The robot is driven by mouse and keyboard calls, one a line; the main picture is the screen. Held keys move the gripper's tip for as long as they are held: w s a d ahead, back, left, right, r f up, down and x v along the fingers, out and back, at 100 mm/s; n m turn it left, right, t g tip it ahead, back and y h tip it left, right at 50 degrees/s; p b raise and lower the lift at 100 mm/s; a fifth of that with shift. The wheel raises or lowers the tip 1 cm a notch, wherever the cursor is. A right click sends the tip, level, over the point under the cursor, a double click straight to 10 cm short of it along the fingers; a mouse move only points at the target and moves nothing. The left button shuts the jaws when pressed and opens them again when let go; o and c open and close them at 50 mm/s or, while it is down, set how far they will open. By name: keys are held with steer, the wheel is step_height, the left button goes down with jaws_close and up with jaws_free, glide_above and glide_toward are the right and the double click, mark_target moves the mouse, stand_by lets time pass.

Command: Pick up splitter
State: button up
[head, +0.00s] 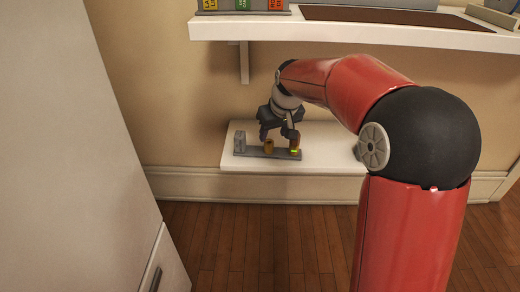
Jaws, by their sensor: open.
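A long grey bar-shaped piece (257,154) lies on the low white shelf (325,163). It has an upright grey block at its left end, a brass-coloured stub (269,146) near its middle and a yellow and brass stub (295,149) near its right end. This looks like the splitter, but it is too small to be sure. My gripper (277,137) points down over the middle and right of it, jaws open. One finger is close to the right stub; I cannot tell whether they touch. The fingers partly hide what is behind them.
A higher white shelf (350,35) with several coloured binders or boxes (243,5) overhangs at the back. A tall pale cabinet (80,140) stands at the left. Bare low shelf lies right of the grey piece, partly behind my arm. The wooden floor (260,240) is clear.

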mark_target(269, 142)
steer(key=x, duration=0.3)
steer(key=b+x, duration=0.1)
steer(key=x, duration=0.1)
steer(key=shift+w+a+f, duration=0.15)
steer(key=shift+a+f, duration=0.15)
jaws_close()
steer(key=shift+r, duration=0.1)
